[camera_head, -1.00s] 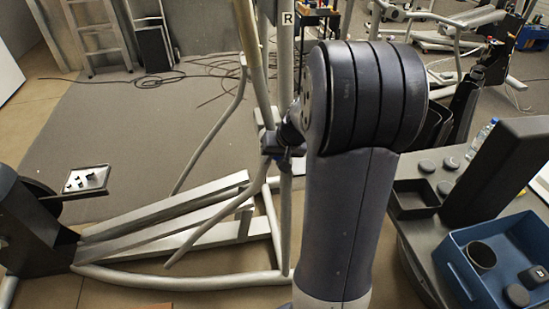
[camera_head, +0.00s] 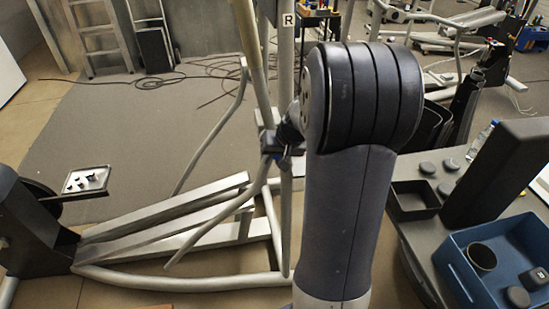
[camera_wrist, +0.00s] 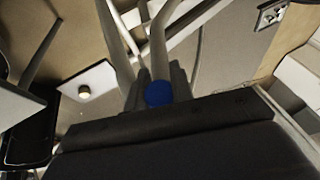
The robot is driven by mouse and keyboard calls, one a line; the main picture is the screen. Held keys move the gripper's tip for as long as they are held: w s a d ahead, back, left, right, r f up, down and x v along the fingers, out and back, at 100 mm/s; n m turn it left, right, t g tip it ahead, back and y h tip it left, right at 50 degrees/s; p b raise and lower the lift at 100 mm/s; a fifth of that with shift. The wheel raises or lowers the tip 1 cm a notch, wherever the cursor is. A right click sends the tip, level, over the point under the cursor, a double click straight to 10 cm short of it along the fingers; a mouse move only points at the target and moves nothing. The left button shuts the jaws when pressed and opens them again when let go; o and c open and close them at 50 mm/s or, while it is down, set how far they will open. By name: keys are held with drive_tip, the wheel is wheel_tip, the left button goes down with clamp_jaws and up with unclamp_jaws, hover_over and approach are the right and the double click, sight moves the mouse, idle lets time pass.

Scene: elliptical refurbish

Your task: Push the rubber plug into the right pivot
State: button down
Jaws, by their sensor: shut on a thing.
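My gripper (camera_wrist: 158,88) shows at the middle of the wrist view, its dark fingers shut on a round blue piece, seemingly the rubber plug (camera_wrist: 158,94). Only its round near end shows. Two grey tubes of the elliptical (camera_wrist: 157,48) run up behind it. In the head view, my gripper (camera_head: 270,146) is small and partly hidden by my arm, at the elliptical's upright tubes. One upright has an R label (camera_head: 287,19). The right pivot is not clearly visible, and I cannot tell whether the plug touches it.
The elliptical's grey rails (camera_head: 165,215) lie along the floor at left. A small tray with dark parts (camera_head: 87,179) is at the left. At right, a grey bench holds a blue bin (camera_head: 462,290), a dark open box (camera_head: 415,213) and several dark round caps. Cables lie on the floor behind.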

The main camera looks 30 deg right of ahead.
drive_tip(key=shift+w, duration=0.15)
drive_tip(key=c, duration=1.1)
unclamp_jaws()
drive_tip(key=shift+c, duration=0.2)
drive_tip(key=v, duration=1.1)
drive_tip(key=shift+b, duration=0.35)
drive_tip(key=shift+w+f, duration=0.1)
